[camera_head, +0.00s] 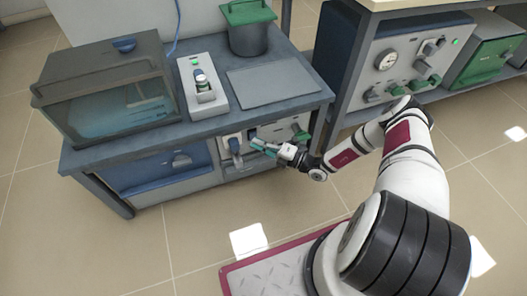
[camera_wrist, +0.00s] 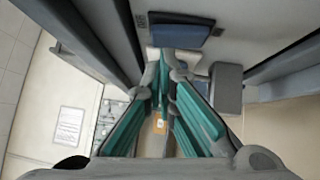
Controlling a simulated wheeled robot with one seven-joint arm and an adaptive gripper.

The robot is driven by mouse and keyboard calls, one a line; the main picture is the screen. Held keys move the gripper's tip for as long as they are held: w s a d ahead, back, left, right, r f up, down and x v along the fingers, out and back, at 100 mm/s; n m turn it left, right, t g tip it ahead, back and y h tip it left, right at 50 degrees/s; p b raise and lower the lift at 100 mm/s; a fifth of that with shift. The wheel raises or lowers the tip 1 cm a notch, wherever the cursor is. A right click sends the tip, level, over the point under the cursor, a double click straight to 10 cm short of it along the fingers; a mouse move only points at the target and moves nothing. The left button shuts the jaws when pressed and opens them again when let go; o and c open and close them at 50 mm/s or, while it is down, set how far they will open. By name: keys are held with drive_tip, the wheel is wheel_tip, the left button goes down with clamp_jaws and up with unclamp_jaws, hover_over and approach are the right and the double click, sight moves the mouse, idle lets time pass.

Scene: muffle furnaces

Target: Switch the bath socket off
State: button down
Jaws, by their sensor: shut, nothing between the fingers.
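Under the bench top, a light front panel (camera_head: 270,134) carries a grey plug-like block (camera_head: 235,149), a small dark piece and a green knob (camera_head: 299,132). The frames do not label which part is the bath socket or its switch. My gripper (camera_head: 259,146), with teal fingers, is close in front of this panel, just right of the grey block. The fingers are shut and empty. In the wrist view the fingertips (camera_wrist: 168,72) point toward a dark blue rectangular piece (camera_wrist: 181,32) on the panel. A grey block (camera_wrist: 228,88) is to their right. Contact cannot be told.
A glass-walled water bath (camera_head: 105,95) stands on the bench's left. Beside it are a white box (camera_head: 203,90) with a green light, a flat grey plate (camera_head: 275,80) and a green-lidded pot (camera_head: 248,30). A second bench with a control panel (camera_head: 405,60) stands right. The bench edge overhangs my gripper.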

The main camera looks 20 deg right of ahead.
drive_tip(key=shift+w, duration=0.2)
drive_tip(key=shift+w+r+m+g+h+p, duration=0.25)
drive_tip(key=shift+w+m+g+h+p, duration=0.1)
drive_tip(key=shift+m+p, duration=0.1)
drive_tip(key=v, duration=1.2)
idle(0.4)
